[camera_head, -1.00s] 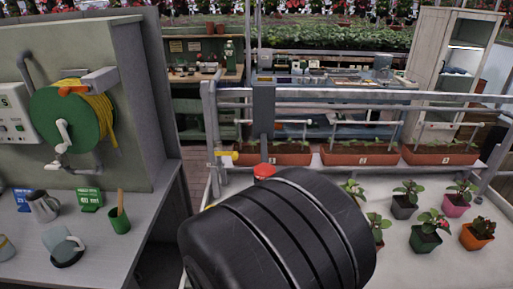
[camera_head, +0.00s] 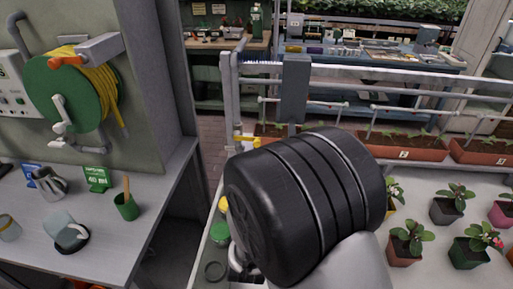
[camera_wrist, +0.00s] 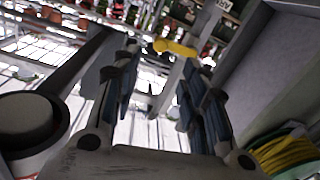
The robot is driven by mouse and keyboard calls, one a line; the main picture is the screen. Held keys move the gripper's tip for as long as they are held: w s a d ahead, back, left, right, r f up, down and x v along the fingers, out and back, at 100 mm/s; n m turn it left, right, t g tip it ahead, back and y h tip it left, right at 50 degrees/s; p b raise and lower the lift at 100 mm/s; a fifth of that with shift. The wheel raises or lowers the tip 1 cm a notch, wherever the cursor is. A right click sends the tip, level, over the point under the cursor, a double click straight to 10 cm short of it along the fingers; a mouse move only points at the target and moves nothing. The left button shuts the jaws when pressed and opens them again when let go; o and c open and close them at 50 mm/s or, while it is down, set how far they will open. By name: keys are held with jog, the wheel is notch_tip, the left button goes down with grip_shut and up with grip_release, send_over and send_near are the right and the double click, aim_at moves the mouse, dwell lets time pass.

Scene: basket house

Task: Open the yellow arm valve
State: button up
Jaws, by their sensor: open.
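The yellow arm valve (camera_head: 246,140) is a small yellow handle on the grey pipework at the left end of the bench, just above my black arm joint in the head view. It also shows in the wrist view (camera_wrist: 175,48), lying roughly crosswise beyond the fingertips. My gripper (camera_wrist: 158,62) is open, with one finger on each side and nothing between the pads. The yellow handle appears near the gap, toward the right fingertip; I cannot tell how far off it is. My arm hides the gripper in the head view.
A green hose reel (camera_head: 70,95) with yellow hose hangs on the left wall. A grey counter (camera_head: 105,225) with a jug and cups stands below it. Grey pipes, a post (camera_head: 295,85), planter boxes (camera_head: 402,145) and several potted plants (camera_head: 448,205) crowd the right side.

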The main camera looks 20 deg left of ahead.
aim_at(257, 145)
jog(key=b+x, duration=0.1)
jog(key=x, duration=1)
jog(key=shift+b, duration=0.4)
jog(key=shift+c, duration=0.4)
grip_shut()
